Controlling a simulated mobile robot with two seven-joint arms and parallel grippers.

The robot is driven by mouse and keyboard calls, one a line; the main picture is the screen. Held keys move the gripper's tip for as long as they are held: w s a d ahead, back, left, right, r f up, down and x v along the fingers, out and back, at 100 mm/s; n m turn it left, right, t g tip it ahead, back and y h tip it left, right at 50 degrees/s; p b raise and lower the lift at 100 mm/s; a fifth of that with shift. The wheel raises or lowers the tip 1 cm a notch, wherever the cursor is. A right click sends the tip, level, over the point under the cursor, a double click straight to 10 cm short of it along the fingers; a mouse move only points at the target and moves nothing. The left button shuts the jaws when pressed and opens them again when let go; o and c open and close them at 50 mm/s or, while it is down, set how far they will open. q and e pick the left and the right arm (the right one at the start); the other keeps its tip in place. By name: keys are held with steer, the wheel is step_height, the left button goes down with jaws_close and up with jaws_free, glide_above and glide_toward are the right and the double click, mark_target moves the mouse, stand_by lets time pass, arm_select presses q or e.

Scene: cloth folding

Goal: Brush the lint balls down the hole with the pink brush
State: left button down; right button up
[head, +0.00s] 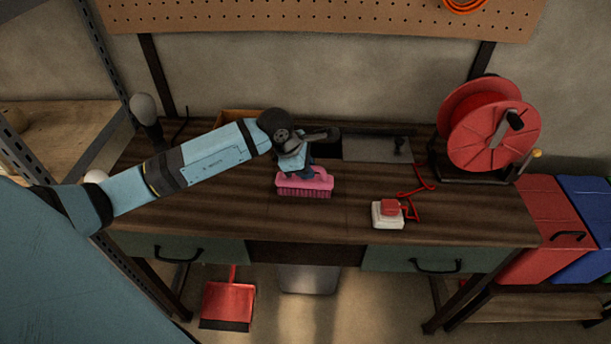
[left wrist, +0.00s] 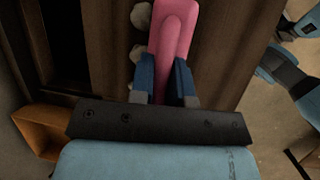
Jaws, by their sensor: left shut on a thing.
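My left gripper (head: 300,172) is shut on the pink brush (head: 305,186), which is on or just above the wooden workbench with its bristles down. In the left wrist view the brush handle (left wrist: 173,35) sits between the two blue fingers (left wrist: 166,85). Several pale grey lint balls (left wrist: 139,52) lie on the bench along the left side of the brush in that view; the brush and gripper hide them in the head view. A dark opening, apparently the hole (head: 325,151), shows behind the gripper, partly hidden by it.
A grey plate (head: 376,149) lies right of the opening. A white box with a red top (head: 387,214) and red cord is right of the brush. A red reel (head: 494,134) stands at the back right. The bench front (head: 250,222) is clear.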

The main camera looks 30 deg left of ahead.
arm_select(q)
steer(key=shift+w+a+b, duration=0.4)
steer(key=shift+w+a, duration=0.1)
steer(key=shift+w, duration=0.35)
steer(key=shift+w+a+b, duration=0.4)
steer(key=shift+w+a, duration=0.05)
steer(key=shift+w, duration=0.35)
steer(key=shift+w+a+b, duration=0.35)
steer(key=shift+w+a, duration=0.05)
steer(key=shift+w, duration=0.35)
steer(key=shift+w+a+b, duration=0.45)
steer(key=shift+w, duration=0.4)
steer(key=shift+w+a+b, duration=0.4)
steer(key=shift+w+a, duration=0.05)
steer(key=shift+w, duration=0.4)
steer(key=shift+w+a+b, duration=0.45)
steer(key=shift+w, duration=0.4)
steer(key=w+a, duration=0.1)
steer(key=w+b, duration=0.1)
steer(key=w, duration=0.1)
steer(key=shift+a, duration=0.35)
arm_select(e)
steer(key=f, duration=0.4)
steer(key=shift+w+a, duration=0.3)
steer(key=shift+w, duration=0.05)
steer(key=shift+s, duration=0.15)
arm_select(q)
steer(key=shift+s, duration=0.1)
